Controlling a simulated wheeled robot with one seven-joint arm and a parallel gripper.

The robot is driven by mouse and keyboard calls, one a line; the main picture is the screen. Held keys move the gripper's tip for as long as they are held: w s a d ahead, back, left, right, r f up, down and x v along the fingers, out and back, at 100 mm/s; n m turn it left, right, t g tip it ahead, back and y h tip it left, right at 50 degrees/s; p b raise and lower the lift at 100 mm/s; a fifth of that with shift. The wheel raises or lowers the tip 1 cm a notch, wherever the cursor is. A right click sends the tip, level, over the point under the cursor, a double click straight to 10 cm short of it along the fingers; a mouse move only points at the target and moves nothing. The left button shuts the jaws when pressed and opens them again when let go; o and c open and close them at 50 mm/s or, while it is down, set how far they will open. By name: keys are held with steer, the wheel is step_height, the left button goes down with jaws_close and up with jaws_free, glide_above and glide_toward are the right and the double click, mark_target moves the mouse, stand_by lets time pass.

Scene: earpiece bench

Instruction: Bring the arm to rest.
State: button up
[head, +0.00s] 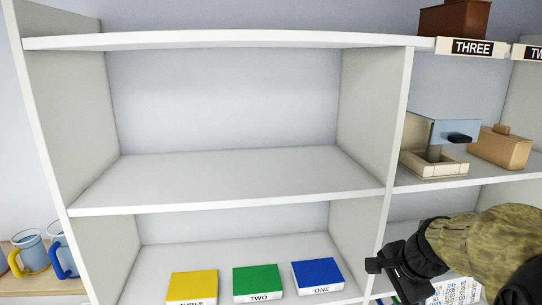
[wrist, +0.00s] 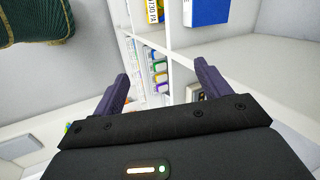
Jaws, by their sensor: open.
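My gripper (head: 392,272) is at the lower right of the head view, in front of the shelf unit's right-hand part. In the wrist view my gripper (wrist: 165,90) shows two dark fingers spread apart with nothing between them. It is open and empty. Past the fingers, the wrist view shows a white shelf unit (wrist: 230,40) with several small coloured items.
The white shelf unit (head: 230,200) fills the head view. Yellow (head: 192,286), green (head: 257,281) and blue (head: 318,273) labelled blocks sit on its lower shelf. A tan box (head: 499,148) stands at right. Mugs (head: 31,254) stand at far left. The middle shelf is bare.

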steer(key=s+a+f+n+g+b, duration=0.1)
steer(key=s+a+f+n, duration=0.3)
steer(key=f+n, duration=0.3)
steer(key=s+a+f+n+g+h+b, duration=0.1)
steer(key=s+a+f+n, duration=0.4)
steer(key=f+n, duration=0.2)
steer(key=shift+a+f+n+h+b, duration=0.3)
steer(key=shift+f+n+b, duration=0.1)
steer(key=shift+f, duration=0.05)
